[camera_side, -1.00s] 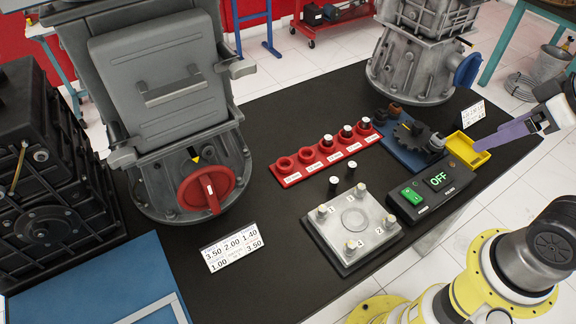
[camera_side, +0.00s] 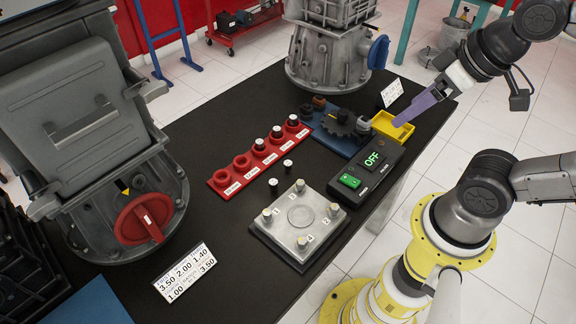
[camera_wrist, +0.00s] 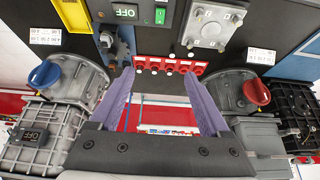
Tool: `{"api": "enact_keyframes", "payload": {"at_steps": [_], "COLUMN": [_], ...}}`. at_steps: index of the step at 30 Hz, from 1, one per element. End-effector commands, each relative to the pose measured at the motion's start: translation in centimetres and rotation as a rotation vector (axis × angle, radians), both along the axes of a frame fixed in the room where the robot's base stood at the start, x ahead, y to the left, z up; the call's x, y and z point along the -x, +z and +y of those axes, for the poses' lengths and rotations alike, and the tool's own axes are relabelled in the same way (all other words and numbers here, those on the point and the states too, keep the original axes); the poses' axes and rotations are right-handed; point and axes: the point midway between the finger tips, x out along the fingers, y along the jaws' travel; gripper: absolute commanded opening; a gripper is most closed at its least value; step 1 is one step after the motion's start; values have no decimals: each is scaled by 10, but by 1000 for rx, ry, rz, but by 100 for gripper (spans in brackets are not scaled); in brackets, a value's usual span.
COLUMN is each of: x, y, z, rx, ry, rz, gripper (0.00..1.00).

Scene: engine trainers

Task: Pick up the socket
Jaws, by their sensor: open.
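Several small dark sockets with pale tops show in the side view. Three sit in the red rack (camera_side: 232,187), such as the far socket (camera_side: 293,121); the two nearest holes look empty. Two more stand upright on the black table, a front socket (camera_side: 273,184) and a rear socket (camera_side: 288,165), between the rack and the grey bolted plate (camera_side: 270,233). I cannot tell which one the task means. My gripper (camera_side: 403,116), with purple fingers, is above the table's right end near the yellow tray, apart from the sockets. In the wrist view my gripper (camera_wrist: 160,74) is open and empty.
The yellow tray (camera_side: 406,137), a dark gear (camera_side: 340,125) on a blue base, and the switch box (camera_side: 366,172) reading OFF stand right of the rack. Large grey housings (camera_side: 330,55) stand behind and at left.

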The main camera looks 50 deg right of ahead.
Motion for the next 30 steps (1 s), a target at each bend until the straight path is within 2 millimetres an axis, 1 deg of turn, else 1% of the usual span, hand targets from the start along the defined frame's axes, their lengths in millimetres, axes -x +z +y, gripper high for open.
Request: {"api": "enact_keyframes", "payload": {"at_steps": [1,3,11,14,17,19,20,23,25,28,30], "x": [0,0,0,0,-2,-9,-14,-40,-64,-103,-130], "y": [0,0,0,0,2,13,18,32,37,35,28], "z": [0,0,0,0,0,0,0,1,3,8,12], "rx": [0,0,0,16,67,131,163,274,346,433,476], "ry": [0,0,1,29,125,235,289,494,648,870,1010], "rz": [0,0,0,0,-8,-36,-44,-38,-16,28,60], "gripper": [76,64,64,64,64,64,64,64,64,64,64]}}
